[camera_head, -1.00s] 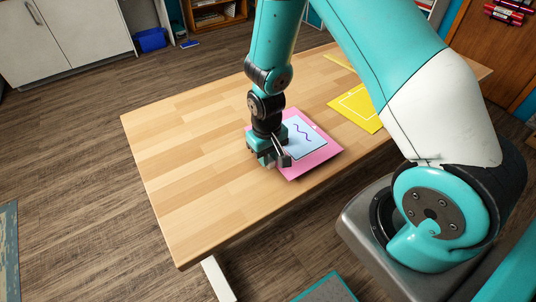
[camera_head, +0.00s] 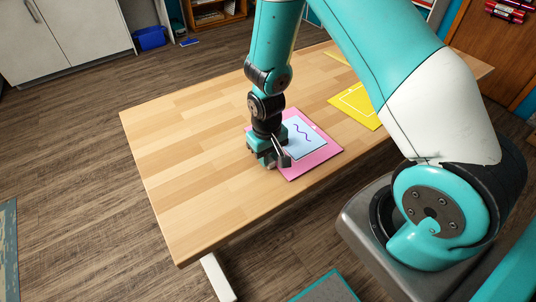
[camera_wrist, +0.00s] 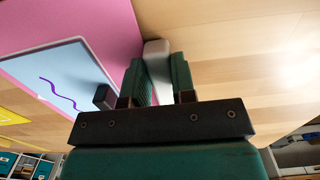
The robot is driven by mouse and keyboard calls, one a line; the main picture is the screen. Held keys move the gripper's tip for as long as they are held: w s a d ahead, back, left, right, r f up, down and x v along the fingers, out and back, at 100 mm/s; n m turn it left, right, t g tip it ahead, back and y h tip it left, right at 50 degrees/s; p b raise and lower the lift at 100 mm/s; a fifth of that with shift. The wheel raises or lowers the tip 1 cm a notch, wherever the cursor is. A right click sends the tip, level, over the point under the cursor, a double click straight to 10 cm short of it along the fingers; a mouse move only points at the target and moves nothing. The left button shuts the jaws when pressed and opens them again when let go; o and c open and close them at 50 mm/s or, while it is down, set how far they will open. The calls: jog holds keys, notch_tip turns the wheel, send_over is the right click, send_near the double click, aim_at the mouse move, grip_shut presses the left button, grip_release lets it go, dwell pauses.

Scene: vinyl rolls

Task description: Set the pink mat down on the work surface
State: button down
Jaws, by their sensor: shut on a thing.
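The pink mat (camera_head: 316,158) is flat and level at the near right part of the work surface (camera_head: 195,160), also in the wrist view (camera_wrist: 105,25). It carries a light blue sheet (camera_head: 303,137) with a purple squiggle. My gripper (camera_head: 268,162) is at the mat's near left edge, pointing down. In the wrist view my gripper (camera_wrist: 158,75) is shut on a pale grey block (camera_wrist: 156,52) at the mat's edge, apparently its grip. The mat looks on or very close to the wood; I cannot tell if any gap remains.
A yellow mat (camera_head: 357,105) with a white outline lies farther back to the right, apart from the pink one. The left part of the table is bare wood. A blue bin (camera_head: 150,38) stands on the floor by the white cabinet (camera_head: 85,30).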

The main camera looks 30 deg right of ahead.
jog(key=shift+f, duration=0.1)
grip_release()
dwell(0.4)
dwell(0.3)
jog(key=shift+w+r+p, duration=0.1)
jog(key=shift+r+p, duration=3.65)
jog(key=shift+r, duration=0.8)
